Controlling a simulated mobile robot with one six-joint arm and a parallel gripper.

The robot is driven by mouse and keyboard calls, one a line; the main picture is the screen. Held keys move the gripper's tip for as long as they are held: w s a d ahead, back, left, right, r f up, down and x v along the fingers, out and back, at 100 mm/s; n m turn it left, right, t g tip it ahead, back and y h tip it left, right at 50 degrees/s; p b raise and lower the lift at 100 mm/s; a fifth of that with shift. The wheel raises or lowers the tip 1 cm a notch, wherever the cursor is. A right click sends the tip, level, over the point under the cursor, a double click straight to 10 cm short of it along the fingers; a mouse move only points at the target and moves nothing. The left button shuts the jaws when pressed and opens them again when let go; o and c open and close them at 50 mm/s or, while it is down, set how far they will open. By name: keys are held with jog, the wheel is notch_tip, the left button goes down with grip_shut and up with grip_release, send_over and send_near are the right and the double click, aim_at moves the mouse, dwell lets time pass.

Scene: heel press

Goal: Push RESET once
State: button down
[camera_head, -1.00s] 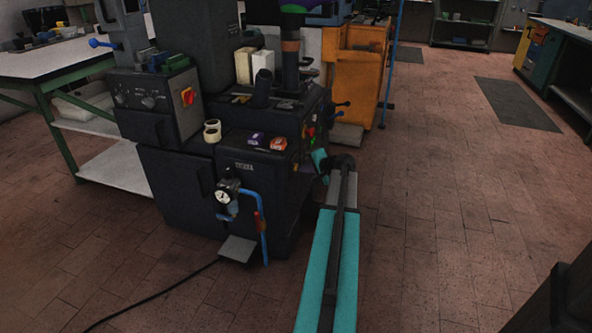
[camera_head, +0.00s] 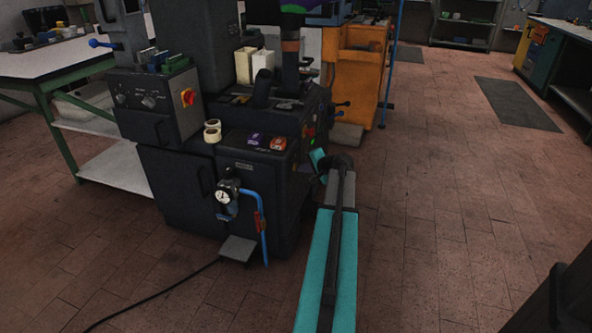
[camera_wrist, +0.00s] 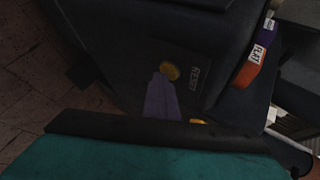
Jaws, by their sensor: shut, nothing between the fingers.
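The RESET label (camera_wrist: 194,77) is on the dark panel of the press in the wrist view. A round yellow button (camera_wrist: 169,71) sits beside it. My gripper (camera_wrist: 162,74) shows as narrow purple-grey fingers, shut and empty. Their tips are at the lower edge of the button in the picture; I cannot tell whether they touch it. In the head view, my arm reaches the right side of the dark press (camera_head: 262,185), where the fingers and the RESET button are hidden.
An orange piece marked FLAT (camera_wrist: 257,60) is near the panel in the wrist view. A pressure gauge (camera_head: 222,196) and blue pipe (camera_head: 262,225) project from the press front. An orange cabinet (camera_head: 358,75) stands behind. The floor (camera_head: 450,230) to the right is clear.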

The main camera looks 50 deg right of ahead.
jog(key=shift+s, duration=0.1)
jog(key=shift+s+d, duration=0.2)
jog(key=shift+s, duration=0.5)
jog(key=shift+s, duration=0.1)
jog(key=s, duration=0.1)
jog(key=s+d, duration=0.1)
jog(key=s, duration=0.2)
jog(key=shift+s+d, duration=0.3)
jog(key=shift+s, duration=0.05)
dwell(0.5)
dwell(0.6)
